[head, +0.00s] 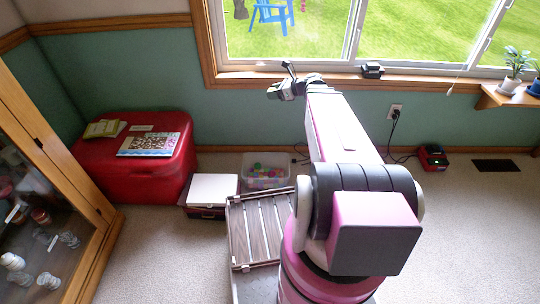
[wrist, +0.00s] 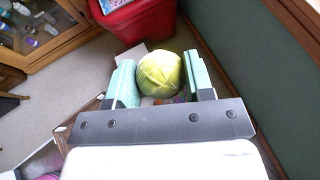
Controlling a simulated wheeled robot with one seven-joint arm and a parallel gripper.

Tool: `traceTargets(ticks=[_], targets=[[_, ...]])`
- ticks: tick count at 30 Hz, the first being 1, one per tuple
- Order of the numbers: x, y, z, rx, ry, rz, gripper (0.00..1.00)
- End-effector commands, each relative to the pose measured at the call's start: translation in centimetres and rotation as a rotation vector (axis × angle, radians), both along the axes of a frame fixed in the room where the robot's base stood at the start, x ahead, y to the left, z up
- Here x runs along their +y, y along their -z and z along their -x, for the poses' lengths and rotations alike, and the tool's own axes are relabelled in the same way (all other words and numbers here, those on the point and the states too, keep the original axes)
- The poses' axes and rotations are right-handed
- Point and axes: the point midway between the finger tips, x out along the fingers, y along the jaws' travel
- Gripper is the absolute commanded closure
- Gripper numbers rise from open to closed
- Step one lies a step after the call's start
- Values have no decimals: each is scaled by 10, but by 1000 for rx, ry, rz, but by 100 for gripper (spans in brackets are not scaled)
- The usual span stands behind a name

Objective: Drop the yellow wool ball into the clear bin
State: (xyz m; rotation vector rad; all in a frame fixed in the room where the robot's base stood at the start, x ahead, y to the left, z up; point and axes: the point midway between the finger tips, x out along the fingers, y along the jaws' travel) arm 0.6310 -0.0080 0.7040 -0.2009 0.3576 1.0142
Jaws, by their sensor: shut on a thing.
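The yellow wool ball (wrist: 161,73) sits between the two teal fingers of my gripper (wrist: 160,75) in the wrist view, with a finger on each side. My gripper is shut on it and holds it up in the air. In the head view my gripper (head: 284,89) is raised near the window sill, and I cannot make out the ball there. The clear bin (head: 248,182) stands on the carpet by the green wall, with several colourful balls inside. In the wrist view the bin is mostly hidden behind the ball and gripper.
A red chest (head: 120,180) with books on top stands left of the bin. A white-topped box (head: 212,188) is beside the bin, and a slatted wooden crate (head: 262,232) is in front. A glass cabinet (head: 45,215) is at left.

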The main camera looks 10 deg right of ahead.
Motion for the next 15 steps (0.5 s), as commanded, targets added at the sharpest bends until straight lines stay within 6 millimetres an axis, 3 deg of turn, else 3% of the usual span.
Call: traceTargets(ticks=[1, 3, 8, 15], targets=[[-3, 21, -17, 5, -15, -2, 74], [-5, 45, -29, 4, -37, -2, 74], [-7, 105, -54, 4, -89, -1, 74], [-10, 205, -82, 4, -167, -2, 74]])
